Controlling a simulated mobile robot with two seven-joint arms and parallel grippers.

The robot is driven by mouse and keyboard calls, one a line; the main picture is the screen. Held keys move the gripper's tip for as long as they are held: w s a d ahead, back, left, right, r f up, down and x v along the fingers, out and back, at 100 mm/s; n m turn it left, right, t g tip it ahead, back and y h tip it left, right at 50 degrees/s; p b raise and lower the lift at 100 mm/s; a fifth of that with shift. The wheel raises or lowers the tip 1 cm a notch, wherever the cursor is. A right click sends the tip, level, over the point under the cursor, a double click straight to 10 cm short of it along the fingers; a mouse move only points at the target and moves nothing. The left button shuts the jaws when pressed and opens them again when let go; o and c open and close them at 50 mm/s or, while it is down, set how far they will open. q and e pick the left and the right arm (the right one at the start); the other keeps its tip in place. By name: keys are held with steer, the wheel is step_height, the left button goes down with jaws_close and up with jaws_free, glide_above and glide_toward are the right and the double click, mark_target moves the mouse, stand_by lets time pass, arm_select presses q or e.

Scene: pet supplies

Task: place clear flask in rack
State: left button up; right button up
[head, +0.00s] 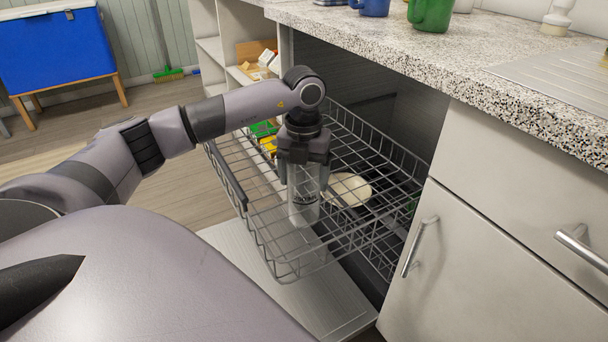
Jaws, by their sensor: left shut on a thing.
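The clear flask (304,205) is a see-through upright cylinder. My left gripper (304,160) points down and is shut on its upper part. The flask is within the outline of the pulled-out wire rack (275,240), near its middle. I cannot tell whether the flask's bottom touches the rack's wires. The rack extends out from under the counter. My right gripper is not in view.
A pale round dish (349,190) lies in the rack just right of the flask. Green and yellow items (265,132) are at the rack's far left. The granite counter (440,55) overhangs the right side, with cups (430,14) on it. An open door panel (325,300) lies below.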

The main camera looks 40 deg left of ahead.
arm_select(q)
steer(key=o, duration=1)
steer(key=shift+o, duration=0.2)
step_height(320, 180, up, 12)
steer(key=p, duration=0.4)
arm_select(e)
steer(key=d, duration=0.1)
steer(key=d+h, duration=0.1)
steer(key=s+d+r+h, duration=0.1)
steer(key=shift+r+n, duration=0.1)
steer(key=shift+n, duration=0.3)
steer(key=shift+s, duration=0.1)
